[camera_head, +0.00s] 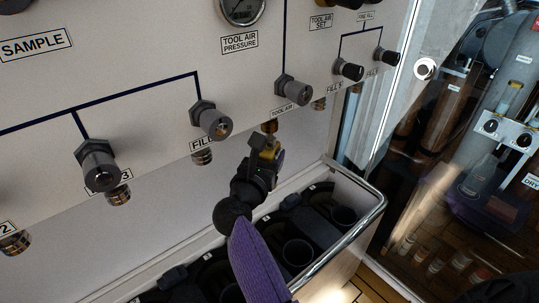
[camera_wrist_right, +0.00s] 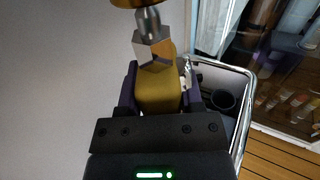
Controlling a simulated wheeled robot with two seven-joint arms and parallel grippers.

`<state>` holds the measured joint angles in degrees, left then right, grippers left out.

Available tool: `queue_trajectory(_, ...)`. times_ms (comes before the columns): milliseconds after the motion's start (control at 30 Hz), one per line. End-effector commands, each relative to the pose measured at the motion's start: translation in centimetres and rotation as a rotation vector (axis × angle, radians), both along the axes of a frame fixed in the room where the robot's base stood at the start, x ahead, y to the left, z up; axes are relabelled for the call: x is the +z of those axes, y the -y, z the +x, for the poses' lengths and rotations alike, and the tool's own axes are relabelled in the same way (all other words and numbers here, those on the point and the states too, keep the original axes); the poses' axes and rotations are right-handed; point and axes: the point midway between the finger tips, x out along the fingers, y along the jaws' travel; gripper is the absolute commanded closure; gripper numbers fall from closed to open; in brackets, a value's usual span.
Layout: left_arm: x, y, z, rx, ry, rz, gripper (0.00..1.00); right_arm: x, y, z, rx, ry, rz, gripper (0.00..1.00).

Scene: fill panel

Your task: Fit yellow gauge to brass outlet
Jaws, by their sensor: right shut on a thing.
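My right gripper (camera_head: 262,160) is raised below the panel, at the end of a dark arm with a purple sleeve. It is shut on the yellow gauge (camera_head: 267,146), of which only a small part shows in the head view. In the right wrist view the yellow gauge (camera_wrist_right: 158,92) sits between my fingers, with its silver hex fitting and stem pointing up. A brass outlet (camera_head: 270,126) under the TOOL AIR label is just above it. Its brass rim (camera_wrist_right: 132,3) shows at the top edge of the wrist view, close to the stem tip; I cannot tell whether they touch. My left gripper is not in view.
The white panel (camera_head: 120,160) carries several valve knobs and other outlets in a row. Below it stands a rack with dark round holders and a metal rail (camera_head: 372,215). A glass-fronted cabinet (camera_head: 460,150) stands at the right.

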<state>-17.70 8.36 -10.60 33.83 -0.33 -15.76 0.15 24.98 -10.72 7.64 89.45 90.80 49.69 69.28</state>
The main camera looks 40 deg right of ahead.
Motion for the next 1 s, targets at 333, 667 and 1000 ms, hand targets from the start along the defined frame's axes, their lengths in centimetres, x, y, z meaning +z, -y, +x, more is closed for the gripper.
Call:
queue_trajectory(333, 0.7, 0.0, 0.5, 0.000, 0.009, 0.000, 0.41, 1.0, 0.0, 0.0, 0.000, 0.001, 0.000, 1.00)
queue_trajectory(667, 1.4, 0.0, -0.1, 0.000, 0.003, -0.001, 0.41, 1.9, 0.0, 0.0, 0.000, 0.001, 0.000, 1.00)
queue_trajectory(1000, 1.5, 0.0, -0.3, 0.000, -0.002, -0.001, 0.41, 1.8, 0.0, 0.0, 0.000, 0.000, 0.000, 0.12)
